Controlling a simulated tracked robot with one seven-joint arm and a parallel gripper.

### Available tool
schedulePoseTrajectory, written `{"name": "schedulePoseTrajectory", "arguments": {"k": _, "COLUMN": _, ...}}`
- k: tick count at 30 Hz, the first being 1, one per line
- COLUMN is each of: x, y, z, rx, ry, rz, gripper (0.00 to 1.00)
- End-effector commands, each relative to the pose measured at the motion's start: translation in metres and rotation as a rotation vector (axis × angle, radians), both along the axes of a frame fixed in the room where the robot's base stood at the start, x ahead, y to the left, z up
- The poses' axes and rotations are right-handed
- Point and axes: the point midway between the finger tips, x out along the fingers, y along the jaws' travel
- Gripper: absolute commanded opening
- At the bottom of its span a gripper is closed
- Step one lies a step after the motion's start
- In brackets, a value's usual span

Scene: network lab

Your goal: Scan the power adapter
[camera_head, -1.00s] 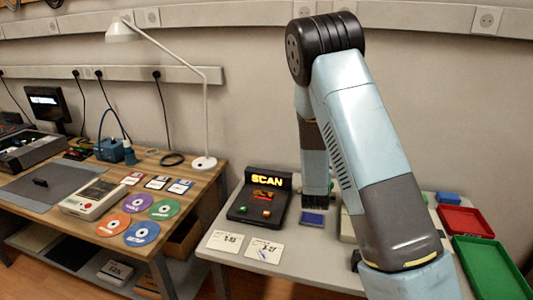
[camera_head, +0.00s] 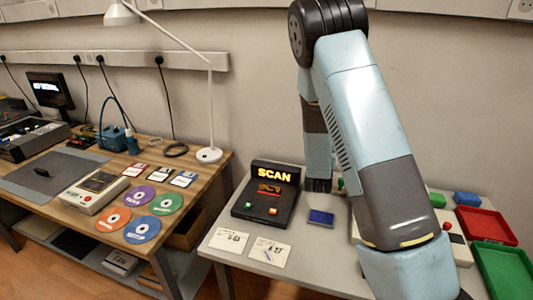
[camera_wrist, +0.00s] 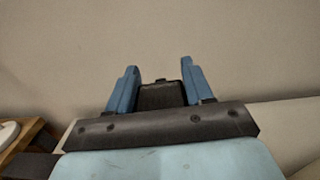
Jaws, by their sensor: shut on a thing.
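A dark, boxy thing, apparently the power adapter (camera_wrist: 162,96), sits between the two blue fingers of my gripper (camera_wrist: 160,88) in the wrist view. My gripper is shut on it, and the plain wall lies beyond. In the head view I cannot clearly make out the fingers or the held thing; my arm covers much of that area. The black scanner (camera_head: 245,209) stands on the grey table left of my arm. It has a lit yellow SCAN sign (camera_head: 275,174), a red glow below it, and green and orange buttons.
A blue flat thing (camera_head: 321,217) and two paper cards (camera_head: 270,252) lie near the scanner. A red tray (camera_head: 480,223) and a green tray (camera_head: 505,268) are at the right. The wooden desk (camera_head: 75,203) at the left holds discs, floppies and a lamp (camera_head: 209,155).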

Motion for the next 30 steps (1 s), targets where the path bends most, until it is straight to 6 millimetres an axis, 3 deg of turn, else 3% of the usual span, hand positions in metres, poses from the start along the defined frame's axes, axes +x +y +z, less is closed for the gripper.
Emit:
{"name": "schedulePoseTrajectory", "arguments": {"k": 5, "x": -0.002, "y": 0.035, "z": 0.005, "rx": -0.002, "ry": -0.011, "rz": -0.001, "gripper": 0.15}}
{"name": "schedulePoseTrajectory", "arguments": {"k": 12, "x": -0.022, "y": 0.123, "z": 0.013, "rx": -0.005, "ry": -0.018, "rz": -0.014, "gripper": 0.15}}
{"name": "schedulePoseTrajectory", "arguments": {"k": 18, "x": -0.046, "y": 0.178, "z": 0.016, "rx": -0.002, "ry": -0.009, "rz": -0.025, "gripper": 0.15}}
{"name": "schedulePoseTrajectory", "arguments": {"k": 24, "x": -0.058, "y": 0.199, "z": 0.016, "rx": 0.0, "ry": 0.0, "rz": -0.033, "gripper": 0.15}}
{"name": "schedulePoseTrajectory", "arguments": {"k": 30, "x": -0.059, "y": 0.201, "z": 0.004, "rx": -0.002, "ry": 0.003, "rz": -0.034, "gripper": 0.15}}
